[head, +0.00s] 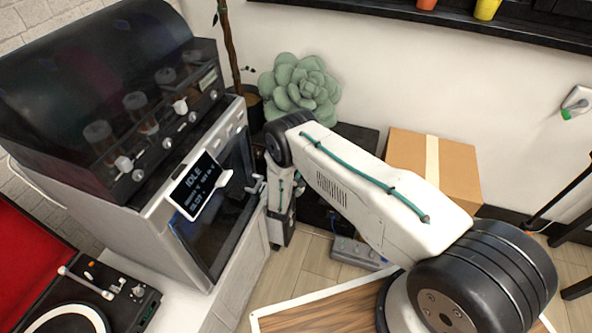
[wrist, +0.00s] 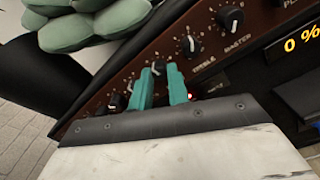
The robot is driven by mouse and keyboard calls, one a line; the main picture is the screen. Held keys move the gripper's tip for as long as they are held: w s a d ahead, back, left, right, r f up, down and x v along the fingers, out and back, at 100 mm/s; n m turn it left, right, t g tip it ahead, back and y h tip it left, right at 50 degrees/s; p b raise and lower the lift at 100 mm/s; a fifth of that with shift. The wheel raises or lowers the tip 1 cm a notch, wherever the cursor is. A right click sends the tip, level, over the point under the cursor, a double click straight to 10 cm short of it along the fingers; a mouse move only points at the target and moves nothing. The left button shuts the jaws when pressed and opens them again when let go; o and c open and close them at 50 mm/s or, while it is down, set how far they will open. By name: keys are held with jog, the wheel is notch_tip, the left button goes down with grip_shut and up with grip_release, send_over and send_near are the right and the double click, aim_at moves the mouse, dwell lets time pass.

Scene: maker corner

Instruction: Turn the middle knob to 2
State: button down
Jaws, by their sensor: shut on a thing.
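In the wrist view a brown amplifier panel (wrist: 138,64) carries a slanting row of black knobs with white number marks. My gripper (wrist: 160,78) has its two teal fingers on either side of one knob (wrist: 158,67), and it is shut on it. This knob sits between a lower-left knob (wrist: 114,102) and the treble knob (wrist: 190,45); the master knob (wrist: 230,18) is farther up right. The fingers cover its label and part of its scale, so its setting cannot be read. In the head view my arm hides the fingertips and the panel.
A green succulent (head: 300,84) stands above the amplifier. A cardboard box (head: 408,152) is right of it, and a grey pedal unit (head: 356,252) lies on the floor. A grey machine with an IDLE display (head: 199,186) stands close left of my arm. A turntable (head: 90,298) is front left.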

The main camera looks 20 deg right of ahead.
jog(key=shift+r+n+g, duration=0.15)
jog(key=shift+n+g, duration=0.25)
jog(key=shift+n, duration=7.2)
jog(key=c, duration=1.3)
grip_release()
jog(key=shift+c, duration=0.2)
